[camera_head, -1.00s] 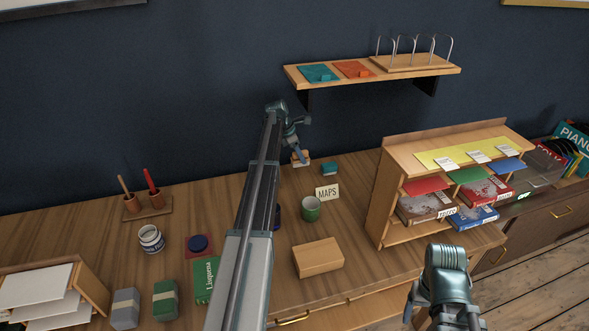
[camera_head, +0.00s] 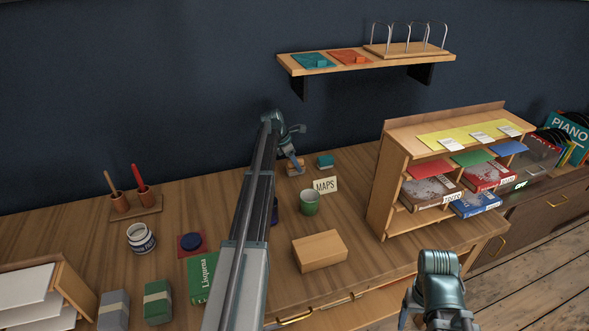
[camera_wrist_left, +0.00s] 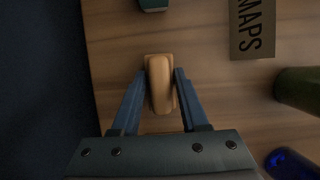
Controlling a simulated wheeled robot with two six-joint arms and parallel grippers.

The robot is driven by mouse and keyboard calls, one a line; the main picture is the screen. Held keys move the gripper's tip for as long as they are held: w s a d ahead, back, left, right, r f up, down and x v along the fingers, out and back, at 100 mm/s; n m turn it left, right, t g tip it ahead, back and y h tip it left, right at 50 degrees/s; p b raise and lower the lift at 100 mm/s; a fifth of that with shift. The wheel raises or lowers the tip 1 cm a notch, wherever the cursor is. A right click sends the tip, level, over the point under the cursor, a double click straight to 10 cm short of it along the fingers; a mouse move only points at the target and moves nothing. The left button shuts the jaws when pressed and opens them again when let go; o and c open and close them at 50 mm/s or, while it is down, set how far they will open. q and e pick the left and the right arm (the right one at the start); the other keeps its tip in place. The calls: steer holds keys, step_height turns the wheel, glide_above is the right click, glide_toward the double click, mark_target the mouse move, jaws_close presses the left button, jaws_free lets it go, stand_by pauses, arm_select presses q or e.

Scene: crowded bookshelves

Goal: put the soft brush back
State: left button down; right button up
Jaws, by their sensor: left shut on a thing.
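The soft brush, a small block with a rounded tan wooden top, shows between the fingers in the left wrist view (camera_wrist_left: 160,88) and near the back of the desk in the head view (camera_head: 294,170). My left gripper (camera_head: 298,164) is shut on it, with one finger on each long side. The brush is low over or on the desk top; I cannot tell if it touches. Its underside is hidden. My right gripper (camera_head: 438,318) is at the lower right of the head view, far from the brush; its jaws are not clear.
A teal block (camera_head: 325,162) lies just right of the brush. A MAPS card (camera_head: 326,185), green cup (camera_head: 309,203) and wooden box (camera_head: 319,251) stand nearer. A wall shelf (camera_head: 372,63) hangs above. A wooden sorter (camera_head: 387,190) stands right.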

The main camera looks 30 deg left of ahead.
arm_select(q)
steer(key=shift+d+r, duration=0.1)
steer(key=shift+f, duration=0.3)
steer(key=shift+c, duration=2.1)
jaws_free()
steer(key=shift+r, duration=0.1)
steer(key=shift+r, duration=0.2)
steer(key=shift+s+r+p, duration=0.1)
steer(key=shift+r+p, duration=0.45)
steer(key=shift+p, duration=0.1)
steer(key=p+v, duration=1)
steer(key=v, duration=0.1)
